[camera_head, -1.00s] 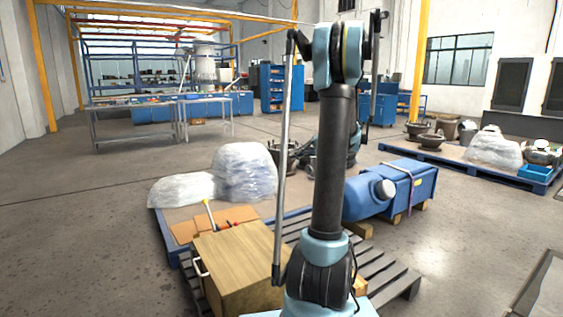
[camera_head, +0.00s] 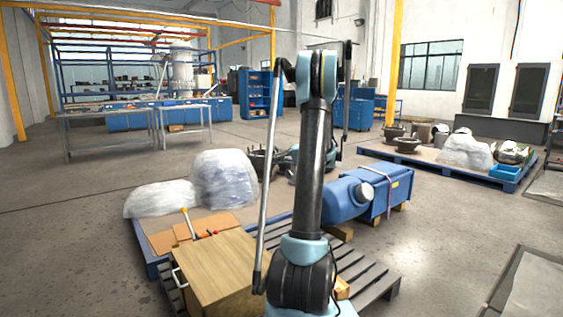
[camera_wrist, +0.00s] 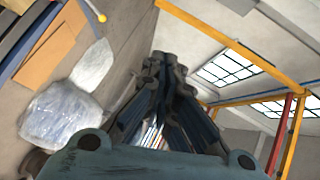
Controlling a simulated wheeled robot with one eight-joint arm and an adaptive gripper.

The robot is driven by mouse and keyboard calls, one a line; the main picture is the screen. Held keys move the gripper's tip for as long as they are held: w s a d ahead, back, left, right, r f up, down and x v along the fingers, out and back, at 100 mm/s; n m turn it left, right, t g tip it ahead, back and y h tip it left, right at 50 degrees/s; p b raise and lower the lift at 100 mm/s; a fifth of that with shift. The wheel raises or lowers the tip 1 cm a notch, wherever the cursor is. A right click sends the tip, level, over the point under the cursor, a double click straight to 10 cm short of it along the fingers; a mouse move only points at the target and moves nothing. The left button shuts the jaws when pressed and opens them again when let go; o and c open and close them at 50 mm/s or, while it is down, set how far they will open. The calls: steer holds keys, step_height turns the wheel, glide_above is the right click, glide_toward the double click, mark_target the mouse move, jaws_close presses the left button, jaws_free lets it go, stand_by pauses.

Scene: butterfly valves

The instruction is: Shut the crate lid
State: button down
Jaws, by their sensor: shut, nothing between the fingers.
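The wooden crate (camera_head: 222,262) stands on the dark slatted pallet at the lower middle of the head view, partly behind my arm. Its top is a flat wooden panel that looks level on the box, with no visible gap. A pale handle (camera_head: 178,278) sticks out on its left side. My gripper (camera_wrist: 163,68) shows in the wrist view with its dark fingers together and nothing between them, apart from anything. The crate is not in the wrist view. My gripper cannot be made out in the head view, where my arm rises beside the crate.
Plastic-wrapped bundles (camera_head: 224,180) and a hammer-like tool with a yellow handle (camera_head: 188,222) lie behind the crate. A blue motor-like unit (camera_head: 350,197) sits to the right. Open floor lies right of the dark pallet (camera_head: 375,280).

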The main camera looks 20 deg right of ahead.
steer(key=a+f, duration=0.2)
steer(key=a, duration=0.4)
steer(key=shift+a, duration=0.15)
steer(key=shift+s, duration=0.2)
